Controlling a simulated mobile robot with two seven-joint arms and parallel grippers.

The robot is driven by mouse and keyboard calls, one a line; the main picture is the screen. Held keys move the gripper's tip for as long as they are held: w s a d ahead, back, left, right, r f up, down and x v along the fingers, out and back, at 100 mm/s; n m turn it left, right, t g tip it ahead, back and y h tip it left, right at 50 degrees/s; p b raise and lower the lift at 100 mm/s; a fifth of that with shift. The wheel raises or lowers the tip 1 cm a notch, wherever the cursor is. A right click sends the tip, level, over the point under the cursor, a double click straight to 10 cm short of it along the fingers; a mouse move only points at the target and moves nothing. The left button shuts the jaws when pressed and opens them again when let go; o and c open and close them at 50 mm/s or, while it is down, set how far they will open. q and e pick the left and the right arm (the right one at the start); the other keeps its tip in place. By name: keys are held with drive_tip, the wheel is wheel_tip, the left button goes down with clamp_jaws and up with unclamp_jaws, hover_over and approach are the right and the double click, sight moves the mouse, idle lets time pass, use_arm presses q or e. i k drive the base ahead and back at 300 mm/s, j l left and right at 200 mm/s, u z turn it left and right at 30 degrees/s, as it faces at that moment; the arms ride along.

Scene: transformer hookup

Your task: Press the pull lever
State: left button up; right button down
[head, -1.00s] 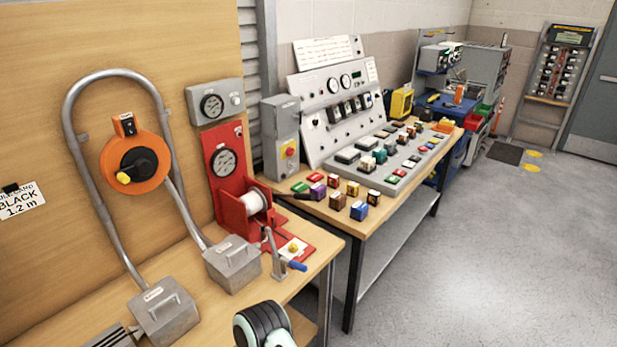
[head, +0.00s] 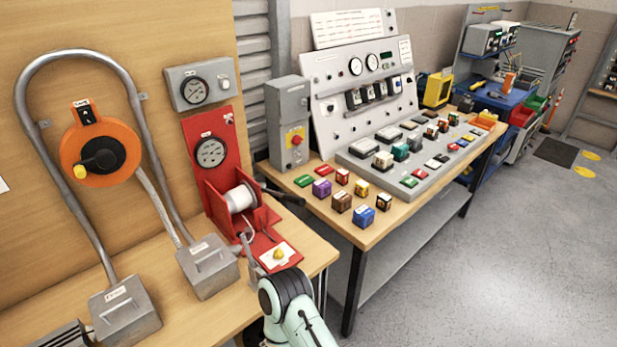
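A red stand (head: 208,152) on the wooden bench carries a gauge and a white wire spool (head: 239,198). A thin grey metal lever (head: 246,246) rises at the front of the red base, beside a plate with a yellow knob (head: 279,253). I take this grey lever to be the pull lever, but I see no label naming it. Its lower end and handle are hidden behind a white and black link of my arm at the bottom middle. Neither gripper shows, so I cannot see any contact with the lever.
An orange dial (head: 72,148) and grey conduit boxes (head: 125,312) stand at the left. A second bench (head: 385,222) holds a control panel (head: 335,75) and several coloured blocks. A grey box with a red button (head: 290,105) stands between.

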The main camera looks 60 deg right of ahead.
sight(287, 198)
drive_tip(key=k+l, duration=0.1)
drive_tip(key=l, duration=1.05)
drive_tip(key=k+l, duration=0.15)
drive_tip(key=l, duration=0.4)
